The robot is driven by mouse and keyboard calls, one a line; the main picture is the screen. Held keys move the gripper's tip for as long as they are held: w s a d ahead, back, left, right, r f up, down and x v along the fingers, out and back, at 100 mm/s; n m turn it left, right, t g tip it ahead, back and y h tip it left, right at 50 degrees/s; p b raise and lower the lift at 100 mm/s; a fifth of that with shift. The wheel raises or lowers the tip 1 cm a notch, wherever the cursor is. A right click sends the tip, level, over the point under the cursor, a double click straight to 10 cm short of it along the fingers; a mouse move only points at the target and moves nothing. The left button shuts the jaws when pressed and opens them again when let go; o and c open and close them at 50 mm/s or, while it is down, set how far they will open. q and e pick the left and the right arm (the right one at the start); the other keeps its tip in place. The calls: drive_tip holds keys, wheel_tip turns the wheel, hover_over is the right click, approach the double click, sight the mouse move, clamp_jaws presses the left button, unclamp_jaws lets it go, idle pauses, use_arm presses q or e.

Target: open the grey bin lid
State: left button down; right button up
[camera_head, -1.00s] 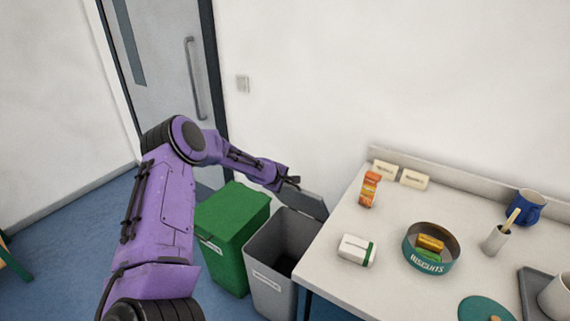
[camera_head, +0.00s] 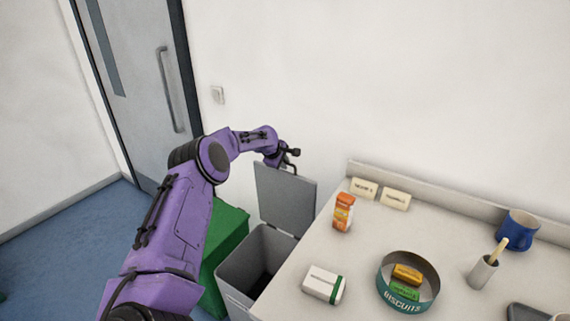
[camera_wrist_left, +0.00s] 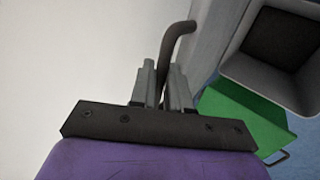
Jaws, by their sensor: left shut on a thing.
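The grey bin (camera_head: 232,273) stands left of the counter with its dark inside showing. Its grey lid (camera_head: 287,200) is raised, standing roughly upright at the wall side of the opening. My left gripper (camera_head: 290,160) is at the lid's top edge. In the left wrist view, my left gripper (camera_wrist_left: 163,82) is shut on the lid's dark bent handle (camera_wrist_left: 182,30), and the open mouth of the grey bin (camera_wrist_left: 285,40) shows at upper right. My right gripper is in neither view.
A green bin (camera_head: 228,228) stands left of the grey one, partly behind my arm. The wall is close behind the lid.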

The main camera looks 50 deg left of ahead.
use_arm(q)
drive_tip(key=shift+s+f, duration=0.1)
drive_tip(key=shift+f, duration=0.05)
drive_tip(key=c, duration=1.4)
unclamp_jaws()
drive_tip(key=shift+o, duration=0.5)
drive_tip(key=shift+f, duration=0.1)
drive_tip(key=shift+r, duration=0.3)
drive_tip(key=v, duration=1)
drive_tip(key=shift+b, duration=0.4)
